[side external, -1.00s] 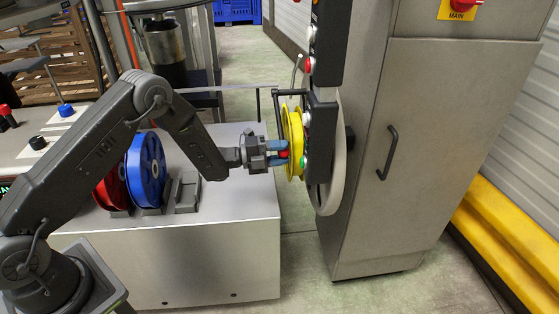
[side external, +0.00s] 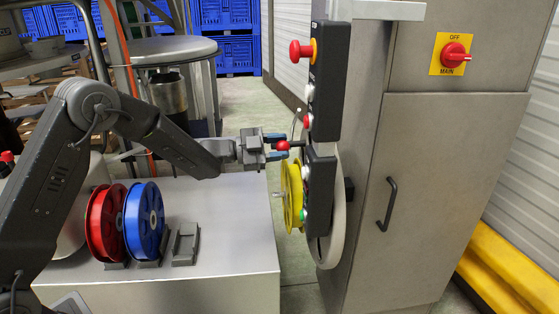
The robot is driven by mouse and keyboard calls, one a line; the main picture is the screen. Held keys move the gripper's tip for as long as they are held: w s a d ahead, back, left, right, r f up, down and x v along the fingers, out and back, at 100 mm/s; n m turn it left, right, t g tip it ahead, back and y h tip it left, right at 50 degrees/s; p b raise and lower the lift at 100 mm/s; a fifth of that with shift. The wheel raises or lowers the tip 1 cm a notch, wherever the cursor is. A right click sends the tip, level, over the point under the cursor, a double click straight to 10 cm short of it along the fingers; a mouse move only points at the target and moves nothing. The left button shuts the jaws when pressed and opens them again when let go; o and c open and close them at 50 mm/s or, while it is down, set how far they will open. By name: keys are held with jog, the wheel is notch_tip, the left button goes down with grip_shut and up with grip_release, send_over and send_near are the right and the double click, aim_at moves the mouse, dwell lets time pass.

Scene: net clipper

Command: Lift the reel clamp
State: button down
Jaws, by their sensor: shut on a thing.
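The reel clamp shows as a thin dark bar with a red knob (side external: 283,146) at its left end, just left of the control panel. The knob is above the yellow reel (side external: 291,196), which hangs upright beside the cabinet. My gripper (side external: 279,146) has its blue-tipped fingers around the red knob, one above and one below, and is shut on it. The far end of the bar is hidden behind the black control panel (side external: 322,130).
A red reel (side external: 100,222) and a blue reel (side external: 145,220) stand on the grey metal box (side external: 225,240), with an empty grey holder (side external: 184,245) beside them. A grey cabinet (side external: 435,180) stands at right. Clear floor shows behind the box.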

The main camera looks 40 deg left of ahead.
jog(key=shift+w+a+r+n, duration=0.15)
jog(key=shift+r+n, duration=0.15)
jog(key=shift+r, duration=0.1)
jog(key=c, duration=0.7)
grip_release()
jog(key=v, duration=1.3)
jog(key=shift+s+a, duration=0.3)
